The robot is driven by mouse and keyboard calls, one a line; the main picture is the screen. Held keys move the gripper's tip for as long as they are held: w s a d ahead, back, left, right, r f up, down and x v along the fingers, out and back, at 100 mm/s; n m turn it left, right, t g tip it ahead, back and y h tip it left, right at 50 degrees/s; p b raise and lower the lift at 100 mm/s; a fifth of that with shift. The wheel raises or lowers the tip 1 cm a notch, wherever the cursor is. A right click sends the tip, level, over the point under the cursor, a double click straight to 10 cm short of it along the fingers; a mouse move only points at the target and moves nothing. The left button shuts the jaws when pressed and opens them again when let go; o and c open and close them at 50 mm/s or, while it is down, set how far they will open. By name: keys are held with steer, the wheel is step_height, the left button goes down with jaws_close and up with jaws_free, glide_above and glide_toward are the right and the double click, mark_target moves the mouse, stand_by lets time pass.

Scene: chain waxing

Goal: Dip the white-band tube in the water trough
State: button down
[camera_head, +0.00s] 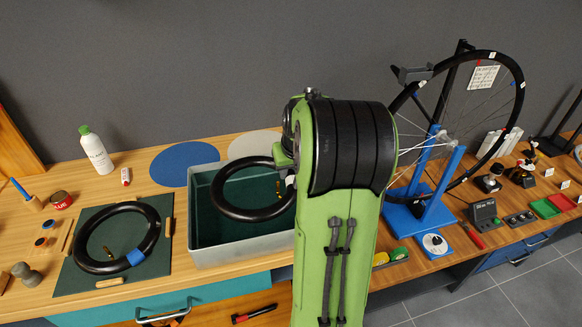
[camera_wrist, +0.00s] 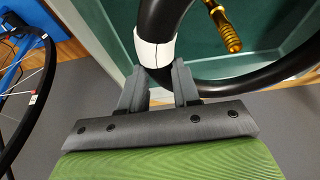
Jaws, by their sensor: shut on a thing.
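The white-band tube (camera_head: 230,205) is a black ring over the water trough (camera_head: 240,254), a grey-walled box with a dark green inside. In the wrist view, my gripper (camera_wrist: 160,80) is shut on the black tube (camera_wrist: 155,28) right beside its white band (camera_wrist: 157,42). A brass valve (camera_wrist: 226,30) shows inside the ring. The trough's green inside (camera_wrist: 270,42) lies behind the tube. The tube's lower part appears within the trough's outline; I cannot tell how deep it is or where the water surface lies. My arm hides the trough's right end in the head view.
A blue-band tube (camera_head: 76,249) lies on a dark green mat (camera_head: 150,278) left of the trough. Blue (camera_head: 180,160) and grey (camera_head: 250,143) discs lie behind it. A white bottle (camera_head: 96,152) stands at the back left. A wheel on a blue stand (camera_head: 418,214) is at the right.

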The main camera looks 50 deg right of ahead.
steer(key=shift+f+b, duration=3.1)
steer(key=shift+f, duration=1)
steer(key=shift+r, duration=0.1)
stand_by(0.9)
step_height(320, 180, up, 13)
steer(key=p, duration=1.1)
steer(key=shift+r, duration=0.15)
